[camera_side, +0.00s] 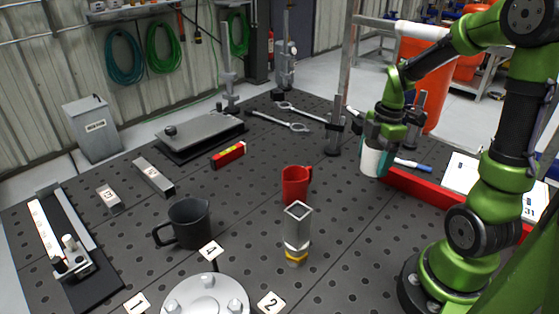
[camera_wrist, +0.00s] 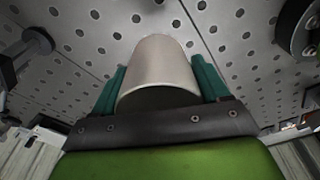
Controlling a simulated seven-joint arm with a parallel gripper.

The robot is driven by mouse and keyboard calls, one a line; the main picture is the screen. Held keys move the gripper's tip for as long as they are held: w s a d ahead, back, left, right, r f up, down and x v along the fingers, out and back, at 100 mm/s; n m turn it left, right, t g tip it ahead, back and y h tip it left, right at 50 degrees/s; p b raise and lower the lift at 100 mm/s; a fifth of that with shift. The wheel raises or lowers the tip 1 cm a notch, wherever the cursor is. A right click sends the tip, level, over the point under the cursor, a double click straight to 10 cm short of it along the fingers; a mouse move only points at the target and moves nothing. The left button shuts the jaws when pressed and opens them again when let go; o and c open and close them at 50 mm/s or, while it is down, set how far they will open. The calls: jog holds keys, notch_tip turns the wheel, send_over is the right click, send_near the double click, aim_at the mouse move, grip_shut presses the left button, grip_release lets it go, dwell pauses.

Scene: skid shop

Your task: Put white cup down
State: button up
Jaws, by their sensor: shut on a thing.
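The white cup (camera_side: 371,161) is in my gripper (camera_side: 379,150), at the right of the table in the side view. In the wrist view the cup (camera_wrist: 160,72) lies between the two green fingers of my gripper (camera_wrist: 158,85), which press on its sides. The cup looks roughly upright in the side view. I cannot tell whether its bottom touches the table (camera_side: 250,200) or hangs a little above it. My gripper hides part of the cup's upper end.
A red cup (camera_side: 295,185), a square metal tube (camera_side: 297,228) and a black mug (camera_side: 188,223) stand on the table to the left. A clamp post (camera_side: 335,133) stands just left of my gripper. A red bar (camera_side: 430,194) lies close on the right. The table between the red and white cups is clear.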

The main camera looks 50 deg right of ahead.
jog(key=shift+s+a+f, duration=0.35)
jog(key=shift+s+f, duration=0.15)
jog(key=shift+s, duration=0.1)
jog(key=shift+s+a+f, duration=0.3)
jog(key=shift+s+f, duration=0.2)
jog(key=shift+s, duration=0.1)
jog(key=shift+n, duration=0.4)
notch_tip(320, 180, down, 8)
jog(key=shift+w+f, duration=0.1)
jog(key=shift+f, duration=0.05)
jog(key=o, duration=1)
jog(key=shift+f, duration=0.1)
jog(key=shift+o, duration=0.2)
